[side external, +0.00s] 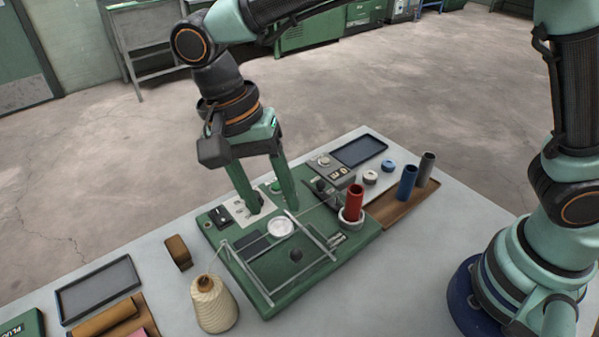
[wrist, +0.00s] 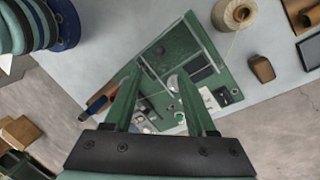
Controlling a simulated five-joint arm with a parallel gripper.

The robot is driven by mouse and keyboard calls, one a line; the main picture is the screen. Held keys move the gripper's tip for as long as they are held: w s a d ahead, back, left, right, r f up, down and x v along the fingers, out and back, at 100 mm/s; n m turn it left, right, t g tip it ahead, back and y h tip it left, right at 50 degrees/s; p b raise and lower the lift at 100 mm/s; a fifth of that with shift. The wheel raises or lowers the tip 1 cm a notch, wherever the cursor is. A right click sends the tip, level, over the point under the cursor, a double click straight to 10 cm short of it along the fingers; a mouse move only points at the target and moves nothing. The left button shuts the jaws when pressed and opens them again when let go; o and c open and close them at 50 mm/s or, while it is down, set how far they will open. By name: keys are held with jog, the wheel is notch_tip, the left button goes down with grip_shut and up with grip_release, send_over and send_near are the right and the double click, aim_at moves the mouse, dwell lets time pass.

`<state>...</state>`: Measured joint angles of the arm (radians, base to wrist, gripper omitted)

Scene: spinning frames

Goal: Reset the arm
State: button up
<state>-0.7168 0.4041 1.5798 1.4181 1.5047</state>
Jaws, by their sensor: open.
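My gripper (side external: 268,208) is open, its two green fingers pointing down above the green spinning machine (side external: 335,258). It also shows in the wrist view (wrist: 170,82), with nothing between the fingers. In the side view the fingers overlap the machine's back part; I cannot tell the exact gap to it. A red tube (side external: 354,203) stands upright in a white ring holder at the machine's right corner. A blue tube (side external: 407,182) and a grey tube (side external: 426,169) stand on a brown tray (side external: 396,212) to the right.
A cream yarn cone (side external: 214,304) stands at the machine's front left, near a brown block (side external: 178,252). A dark tray (side external: 98,289) lies further left. A blue-grey tray (side external: 360,150) is at the table's back. The table (side external: 392,290) is clear at the front right.

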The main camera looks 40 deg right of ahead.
jog(key=shift+w+a+r, duration=0.1)
jog(key=shift+r, duration=0.35)
jog(key=d+r+n+t, duration=0.1)
jog(key=d+n+t, duration=0.1)
jog(key=d, duration=0.6)
jog(key=s+d+r+n+t+y, duration=0.1)
jog(key=d+r+n+t, duration=0.1)
jog(key=d, duration=0.7)
jog(key=d+r+n+t+y, duration=0.1)
jog(key=d+r+n+t, duration=0.1)
jog(key=d+n, duration=0.3)
jog(key=d+t, duration=0.1)
jog(key=d, duration=0.3)
jog(key=shift+s+r+t, duration=0.2)
jog(key=shift+r+t, duration=0.05)
jog(key=shift+t, duration=0.15)
